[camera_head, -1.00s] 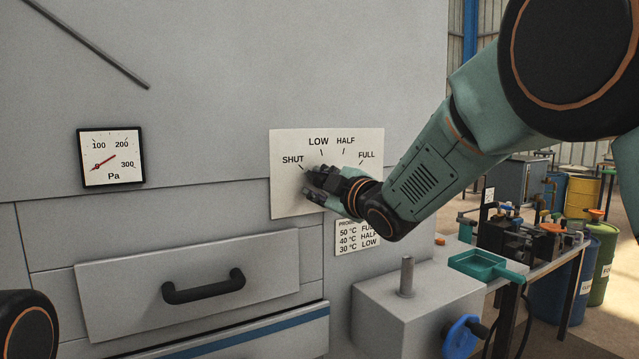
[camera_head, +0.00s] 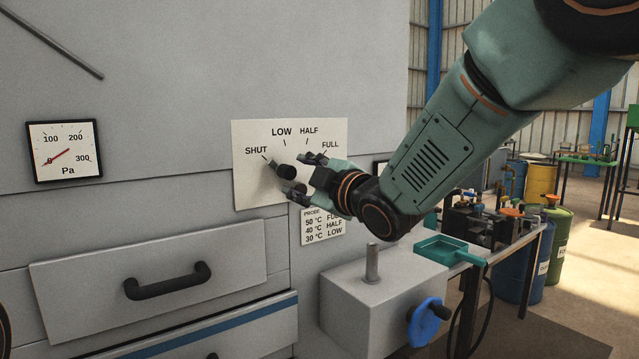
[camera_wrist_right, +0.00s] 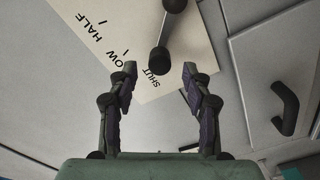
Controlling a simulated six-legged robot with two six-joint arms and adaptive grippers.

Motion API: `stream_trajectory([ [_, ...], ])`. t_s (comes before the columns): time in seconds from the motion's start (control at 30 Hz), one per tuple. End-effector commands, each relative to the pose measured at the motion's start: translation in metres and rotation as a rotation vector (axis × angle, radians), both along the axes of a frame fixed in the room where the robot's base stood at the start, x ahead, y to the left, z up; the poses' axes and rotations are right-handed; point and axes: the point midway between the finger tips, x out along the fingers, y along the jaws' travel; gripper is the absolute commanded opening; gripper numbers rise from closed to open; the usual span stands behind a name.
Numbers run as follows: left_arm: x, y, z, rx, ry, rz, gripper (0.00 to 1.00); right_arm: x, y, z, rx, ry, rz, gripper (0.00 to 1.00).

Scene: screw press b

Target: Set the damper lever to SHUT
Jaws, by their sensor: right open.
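The damper lever (camera_head: 286,171) is a short grey bar with dark round ends on a white plate (camera_head: 245,190) marked SHUT, LOW, HALF and FULL. It points up-left at the SHUT mark; in the right wrist view the lever (camera_wrist_right: 166,34) has one end right by the SHUT label. My right gripper (camera_head: 305,174) is open in front of the plate, just right of the lever. In the right wrist view its fingers (camera_wrist_right: 163,85) are spread and empty, with the lever beyond their tips. My left gripper is not in view.
A Pa gauge (camera_head: 65,151) is at left, above a drawer with a black handle (camera_head: 168,282). A grey box with a post (camera_head: 372,263) and a blue handwheel (camera_head: 427,321) stands below right. A bench with a teal tray (camera_head: 450,249) is at right.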

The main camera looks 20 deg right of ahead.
Motion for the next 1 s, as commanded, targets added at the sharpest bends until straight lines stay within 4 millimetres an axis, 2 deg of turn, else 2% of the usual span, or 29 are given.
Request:
stream_trajectory([
  [0.2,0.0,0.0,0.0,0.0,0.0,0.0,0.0,-0.035,-0.013,0.0,0.003,0.002,-0.001,0.49],
  [0.4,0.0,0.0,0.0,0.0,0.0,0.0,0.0,-0.053,-0.02,0.0,0.001,0.0,0.0,0.49],
  [1.0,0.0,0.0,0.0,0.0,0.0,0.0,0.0,-0.057,-0.021,-0.001,0.0,0.001,0.001,0.49],
])
